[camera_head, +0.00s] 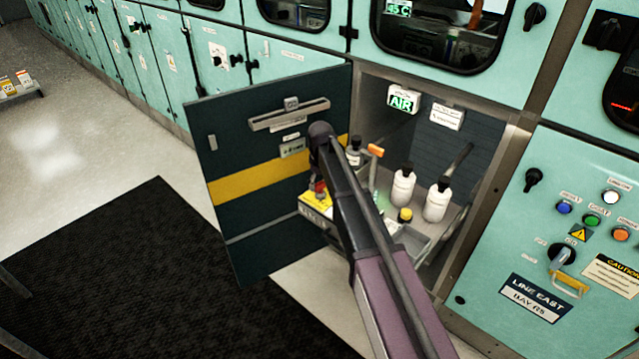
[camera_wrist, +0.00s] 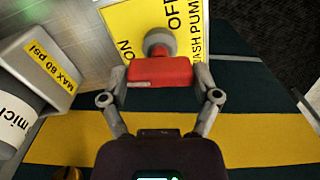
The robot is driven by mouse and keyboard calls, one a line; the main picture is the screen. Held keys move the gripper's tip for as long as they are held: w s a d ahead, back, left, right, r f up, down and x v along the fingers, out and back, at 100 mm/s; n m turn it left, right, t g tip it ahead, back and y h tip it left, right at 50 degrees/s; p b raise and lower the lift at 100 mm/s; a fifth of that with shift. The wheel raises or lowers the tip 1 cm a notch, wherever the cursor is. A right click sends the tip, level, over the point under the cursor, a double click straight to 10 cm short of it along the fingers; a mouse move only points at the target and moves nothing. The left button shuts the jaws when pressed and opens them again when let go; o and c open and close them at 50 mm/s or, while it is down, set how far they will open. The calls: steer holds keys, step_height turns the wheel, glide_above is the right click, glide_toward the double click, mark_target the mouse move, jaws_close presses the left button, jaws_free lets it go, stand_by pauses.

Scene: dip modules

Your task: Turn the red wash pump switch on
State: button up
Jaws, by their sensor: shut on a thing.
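The red wash pump switch (camera_wrist: 160,72) shows in the wrist view as a red handle with a round grey hub. It sits over a yellow plate (camera_wrist: 186,20) printed ON, OFF and WASH PUMP. ON is at the left and OFF is above the hub. The handle lies crosswise in the picture; I cannot tell which mark it is set to. My gripper (camera_wrist: 163,86) is shut on the red handle, with a finger at each end. In the head view the red switch (camera_head: 320,188) is small beside my arm, which hides my gripper.
An open dark door (camera_head: 225,160) with a yellow stripe stands left of the cabinet opening. White bottles (camera_head: 402,187) stand in the bay. In the wrist view a box marked MAX 60 psi (camera_wrist: 42,66) is close at the left. A control panel (camera_head: 575,215) is at the right.

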steer(key=shift+n, duration=1.1)
steer(key=o, duration=1)
steer(key=shift+c, duration=0.2)
